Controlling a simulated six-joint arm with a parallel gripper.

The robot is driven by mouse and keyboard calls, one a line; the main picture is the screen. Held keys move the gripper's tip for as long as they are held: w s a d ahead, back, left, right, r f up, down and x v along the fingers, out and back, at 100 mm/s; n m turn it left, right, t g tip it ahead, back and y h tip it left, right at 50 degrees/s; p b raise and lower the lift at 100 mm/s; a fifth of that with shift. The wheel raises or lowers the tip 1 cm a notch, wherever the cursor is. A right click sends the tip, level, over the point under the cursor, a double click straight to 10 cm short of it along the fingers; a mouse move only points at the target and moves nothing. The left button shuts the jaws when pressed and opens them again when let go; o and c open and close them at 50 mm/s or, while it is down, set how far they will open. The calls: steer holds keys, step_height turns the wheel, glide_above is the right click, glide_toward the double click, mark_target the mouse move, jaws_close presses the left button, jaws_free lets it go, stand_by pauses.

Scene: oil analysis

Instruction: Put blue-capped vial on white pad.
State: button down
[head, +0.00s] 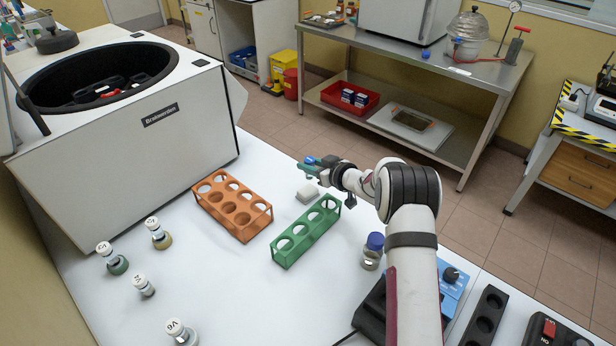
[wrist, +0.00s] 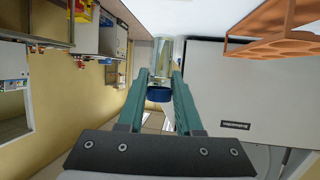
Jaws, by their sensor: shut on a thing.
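The blue-capped vial is held between the teal fingers of my gripper (head: 314,166). In the wrist view its blue cap (wrist: 159,95) and clear glass body (wrist: 162,70) show between the two fingertips (wrist: 163,84). In the head view only a bit of blue shows at the fingers, and most of the vial is hard to make out. A small white pad (head: 307,194) lies on the bench just below my gripper, behind the green rack. My gripper is above the bench; the exact gap between vial and pad cannot be told.
A green rack (head: 306,232) and an orange rack (head: 233,205) stand close by. Another blue-capped jar (head: 373,251) stands beside my arm. Several white-capped vials (head: 158,233) stand at the left front. A large centrifuge (head: 130,130) fills the back left.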

mark_target(312, 178)
steer(key=f, duration=0.4)
steer(key=shift+w+a+f, duration=0.1)
steer(key=shift+a+f, duration=0.1)
steer(key=shift+a, duration=0.1)
steer(key=shift+f, duration=0.1)
steer(key=c, duration=0.6)
jaws_free()
